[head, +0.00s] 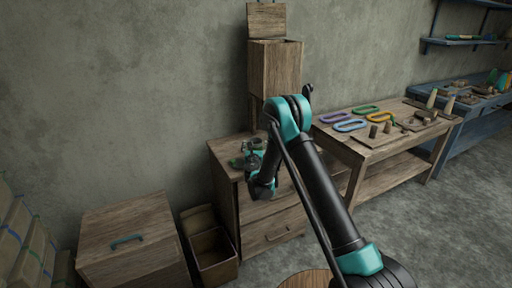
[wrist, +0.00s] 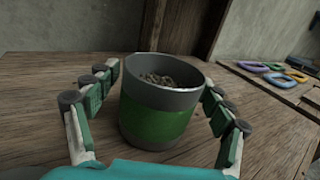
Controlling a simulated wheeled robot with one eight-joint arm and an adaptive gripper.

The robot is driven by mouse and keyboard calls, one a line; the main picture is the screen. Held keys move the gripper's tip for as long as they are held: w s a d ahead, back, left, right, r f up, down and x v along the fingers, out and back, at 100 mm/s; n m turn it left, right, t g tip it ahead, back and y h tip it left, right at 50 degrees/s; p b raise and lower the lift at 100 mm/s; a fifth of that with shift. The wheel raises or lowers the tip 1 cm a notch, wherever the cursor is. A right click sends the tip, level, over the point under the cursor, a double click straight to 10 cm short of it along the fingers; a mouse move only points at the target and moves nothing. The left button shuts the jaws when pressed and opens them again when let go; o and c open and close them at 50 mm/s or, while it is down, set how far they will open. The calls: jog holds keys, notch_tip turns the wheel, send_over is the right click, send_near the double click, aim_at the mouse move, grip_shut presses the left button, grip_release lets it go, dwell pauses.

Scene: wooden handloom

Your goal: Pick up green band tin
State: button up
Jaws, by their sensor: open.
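The green band tin (wrist: 158,105) stands upright on a wooden top, grey with a wide green band around its body. It is open at the top, with small brownish bits inside. My gripper (wrist: 160,117) is open, with one finger on each side of the tin. Small gaps seem to show between the fingers and the tin's wall. In the head view my gripper (head: 250,155) is over the left part of the wooden cabinet (head: 272,215), and the arm covers part of that top. The tin is hard to make out there.
A wooden box on a post (head: 275,68) rises behind the cabinet. A workbench (head: 375,150) with coloured loops and wooden pieces stands to the right. A lidded wooden chest (head: 125,240) and an open bin (head: 213,250) stand to the left.

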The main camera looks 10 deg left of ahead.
jog(key=c, duration=1.3)
jog(key=shift+r, duration=0.15)
notch_tip(320, 180, up, 20)
jog(key=shift+f, duration=0.1)
